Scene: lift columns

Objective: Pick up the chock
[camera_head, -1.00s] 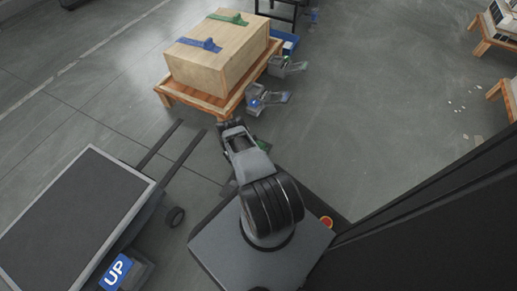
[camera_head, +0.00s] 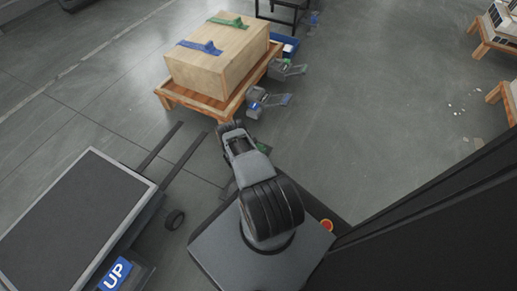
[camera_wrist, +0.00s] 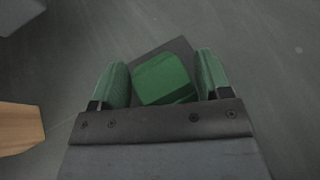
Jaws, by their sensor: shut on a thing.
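The chock (camera_wrist: 163,80) shows in the wrist view as a green block with a dark grey part behind it. It sits between the two green-padded fingers of my gripper (camera_wrist: 162,74), turned at an angle to them. My gripper is shut on it. In the head view my gripper (camera_head: 230,128) is low over the floor, just in front of the wooden pallet. A small green patch (camera_head: 263,147) shows beside my arm there; most of what the gripper holds is hidden by the arm.
A wooden crate (camera_head: 225,72) with blue and green pieces on top rests on an orange-brown pallet (camera_head: 195,100). Grey devices with levers (camera_head: 266,101) stand at its right side. A dark-topped cart with forks (camera_head: 75,215) is at left. Open floor (camera_head: 370,120) lies to the right.

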